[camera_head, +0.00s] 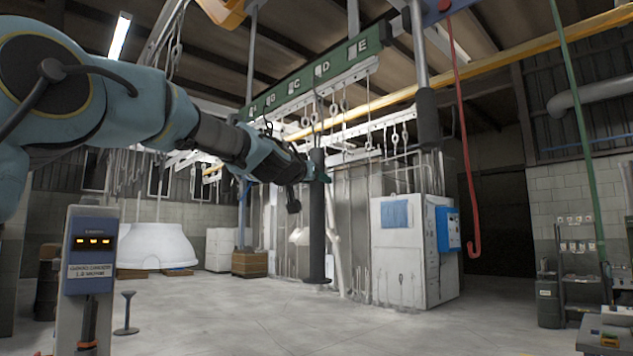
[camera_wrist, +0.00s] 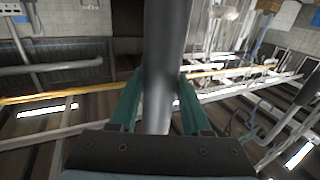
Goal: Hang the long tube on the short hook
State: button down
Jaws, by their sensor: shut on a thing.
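My gripper (camera_head: 310,172) is shut on a long dark grey tube (camera_head: 317,235), held upright near its upper part. The tube's lower end hangs clear in front of the grey cabinets. In the wrist view, the green fingers of my gripper (camera_wrist: 160,88) stand on both sides of the grey tube (camera_wrist: 166,40). Several pale hooks (camera_head: 341,102) hang from a rail under the green beam with letters (camera_head: 315,78), above and behind my gripper. I cannot tell which of them is the short hook.
Another dark tube (camera_head: 428,118) hangs on a rod right of my gripper. A white cabinet (camera_head: 405,250) stands behind. A grey post with a blue display (camera_head: 90,250) stands at left. The middle floor is clear.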

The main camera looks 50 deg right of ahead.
jog(key=shift+r, duration=0.1)
jog(key=c, duration=0.6)
grip_release()
jog(key=o, duration=0.3)
jog(key=shift+f, duration=0.2)
jog(key=shift+a, duration=0.1)
jog(key=shift+b+v, duration=4.5)
jog(key=shift+v, duration=0.8)
jog(key=shift+r, duration=0.15)
